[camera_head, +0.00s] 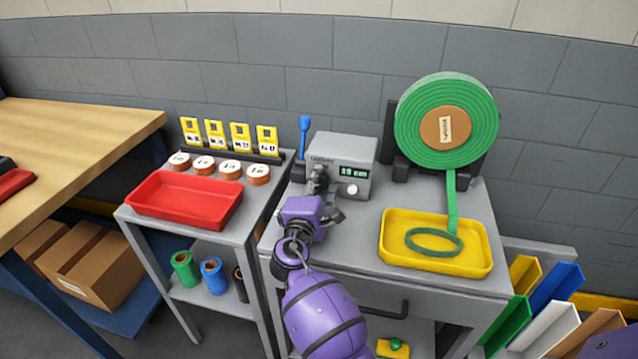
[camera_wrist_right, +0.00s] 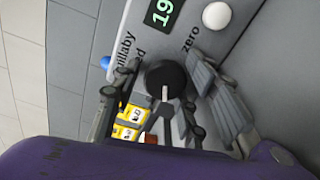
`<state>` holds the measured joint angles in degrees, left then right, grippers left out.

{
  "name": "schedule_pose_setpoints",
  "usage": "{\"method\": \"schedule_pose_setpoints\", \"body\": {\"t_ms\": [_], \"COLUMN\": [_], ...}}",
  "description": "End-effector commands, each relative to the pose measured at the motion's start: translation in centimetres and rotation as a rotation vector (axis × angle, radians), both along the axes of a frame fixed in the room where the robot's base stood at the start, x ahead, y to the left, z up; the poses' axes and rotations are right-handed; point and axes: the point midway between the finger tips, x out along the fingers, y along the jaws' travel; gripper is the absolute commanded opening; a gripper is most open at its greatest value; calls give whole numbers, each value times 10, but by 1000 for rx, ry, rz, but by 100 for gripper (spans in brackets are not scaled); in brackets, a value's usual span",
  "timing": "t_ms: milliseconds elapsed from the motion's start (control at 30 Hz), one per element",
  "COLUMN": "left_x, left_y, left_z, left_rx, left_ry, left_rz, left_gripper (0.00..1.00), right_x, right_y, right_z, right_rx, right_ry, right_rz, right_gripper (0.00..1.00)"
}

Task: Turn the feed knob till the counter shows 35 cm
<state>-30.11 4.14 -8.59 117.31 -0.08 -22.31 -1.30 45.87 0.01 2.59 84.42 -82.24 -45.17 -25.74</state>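The grey feeder box (camera_head: 343,158) stands on the right-hand bench. Its green counter (camera_head: 354,173) reads 19 cm, and the digits 19 also show sideways in the wrist view (camera_wrist_right: 162,12). My right gripper (camera_head: 318,178) is at the box front. In the wrist view its fingers (camera_wrist_right: 163,88) stand apart on either side of the knob, with what looks like a small gap. My left gripper is not in view.
A white button (camera_head: 352,189) is right of the knob. A green roll (camera_head: 446,120) feeds a strip into a yellow tray (camera_head: 478,268), where a green loop (camera_head: 434,242) lies. A blue lever (camera_head: 304,135), red tray (camera_head: 185,215) and several tape rolls (camera_head: 230,169) are left.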

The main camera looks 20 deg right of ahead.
Motion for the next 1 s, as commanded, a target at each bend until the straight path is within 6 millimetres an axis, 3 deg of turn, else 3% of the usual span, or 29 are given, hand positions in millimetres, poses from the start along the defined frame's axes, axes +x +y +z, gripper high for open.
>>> {"method": "schedule_pose_setpoints", "body": {"t_ms": [33, 233, 467, 733, 1000], "left_x": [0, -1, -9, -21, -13], "left_y": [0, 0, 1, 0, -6], "left_z": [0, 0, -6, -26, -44], "left_rx": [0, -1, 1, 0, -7], "left_ry": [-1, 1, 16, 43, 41], "left_rz": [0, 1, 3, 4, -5], "left_gripper": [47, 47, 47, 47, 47], "right_x": [0, 0, 0, 0, -1], "right_y": [0, 0, 0, 0, -2], "right_z": [0, 1, 1, -1, 0], "right_rx": [0, 0, 22, 139, 309], "right_ry": [0, -2, -18, -100, -217], "right_rz": [0, 0, 1, 1, 1], "right_gripper": [29, 4, 4, 4, 4]}}
